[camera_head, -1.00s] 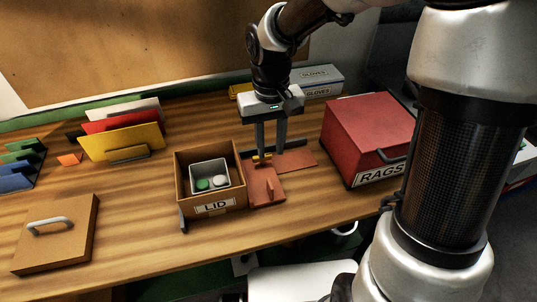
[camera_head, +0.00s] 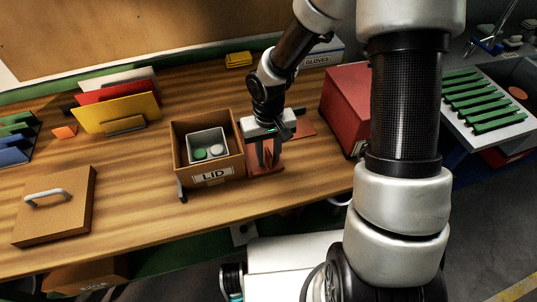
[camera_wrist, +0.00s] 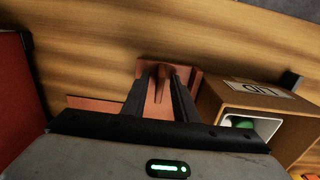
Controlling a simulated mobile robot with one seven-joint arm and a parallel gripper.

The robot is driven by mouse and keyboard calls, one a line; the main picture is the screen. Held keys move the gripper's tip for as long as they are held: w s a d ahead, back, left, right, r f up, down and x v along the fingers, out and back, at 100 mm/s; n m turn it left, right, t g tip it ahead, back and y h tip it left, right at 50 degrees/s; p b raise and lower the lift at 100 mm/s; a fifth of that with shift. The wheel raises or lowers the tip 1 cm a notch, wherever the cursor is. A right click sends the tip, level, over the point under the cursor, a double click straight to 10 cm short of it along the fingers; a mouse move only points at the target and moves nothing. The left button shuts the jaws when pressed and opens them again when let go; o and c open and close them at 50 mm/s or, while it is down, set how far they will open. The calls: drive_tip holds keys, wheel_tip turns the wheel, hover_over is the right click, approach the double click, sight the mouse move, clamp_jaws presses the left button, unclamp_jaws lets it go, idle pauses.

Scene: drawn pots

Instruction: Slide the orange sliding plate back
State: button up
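The orange sliding plate (camera_head: 256,168) lies on the wooden table, just right of the brown LID box. It has an upright orange tab (camera_wrist: 160,78), seen in the wrist view. A flat orange strip (camera_head: 302,128) lies behind it, partly hidden by my gripper; part of it also shows in the wrist view (camera_wrist: 92,103). My gripper (camera_head: 269,163) points down over the plate. In the wrist view its two fingers (camera_wrist: 164,78) stand apart, one on each side of the tab. I see small gaps, so it appears open around the tab.
The brown LID box (camera_head: 211,175), with a grey tray and round pieces inside, stands close left of my gripper. A red box (camera_head: 345,105) stands to the right. A brown lid with a handle (camera_head: 58,210) lies far left. The table front edge is near.

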drive_tip(key=shift+c, duration=0.3)
clamp_jaws()
idle(1.2)
